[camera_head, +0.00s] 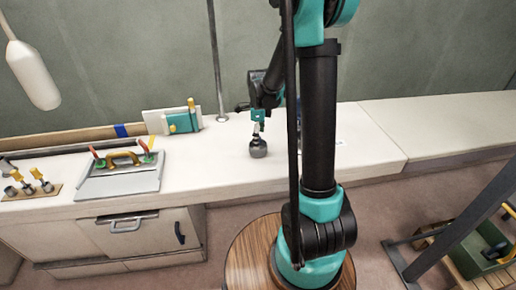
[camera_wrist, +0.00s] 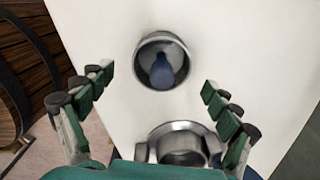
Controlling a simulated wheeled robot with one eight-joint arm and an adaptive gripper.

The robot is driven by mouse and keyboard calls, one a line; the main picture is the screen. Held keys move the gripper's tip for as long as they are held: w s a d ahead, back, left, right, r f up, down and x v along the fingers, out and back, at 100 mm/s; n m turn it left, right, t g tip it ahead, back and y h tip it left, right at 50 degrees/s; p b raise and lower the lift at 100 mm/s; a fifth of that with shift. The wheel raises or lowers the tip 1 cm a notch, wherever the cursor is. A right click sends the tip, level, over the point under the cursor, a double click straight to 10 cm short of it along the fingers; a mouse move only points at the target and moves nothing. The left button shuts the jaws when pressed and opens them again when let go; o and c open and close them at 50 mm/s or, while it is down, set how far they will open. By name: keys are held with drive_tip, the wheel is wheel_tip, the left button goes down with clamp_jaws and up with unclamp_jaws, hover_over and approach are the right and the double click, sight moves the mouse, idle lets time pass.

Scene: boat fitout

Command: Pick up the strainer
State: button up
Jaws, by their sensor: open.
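A round grey metal piece (camera_head: 258,148), which I take to be the strainer, stands on the white counter below my gripper (camera_head: 257,120). In the wrist view, a round metal cup (camera_wrist: 145,72) with a dark blue, bottle-shaped part inside lies between and slightly beyond the fingertips. A second metal ring-like piece with side lugs (camera_wrist: 180,142) shows nearer the palm. I cannot tell whether the two belong together. My gripper's green fingers (camera_wrist: 158,82) are spread wide on both sides, and no contact with the cup shows.
The white counter (camera_head: 360,140) is clear to the right. To the left are a grey board with a yellow handle (camera_head: 120,178), several yellow-topped fittings (camera_head: 30,183) and a teal box (camera_head: 183,122). A thin pole (camera_head: 216,65) stands behind. A round wooden top (camera_head: 247,265) is in front.

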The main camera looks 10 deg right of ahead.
drive_tip(key=shift+w+a+f, duration=0.15)
drive_tip(key=shift+f, duration=2.45)
drive_tip(key=shift+c, duration=0.4)
drive_tip(key=c, duration=1.2)
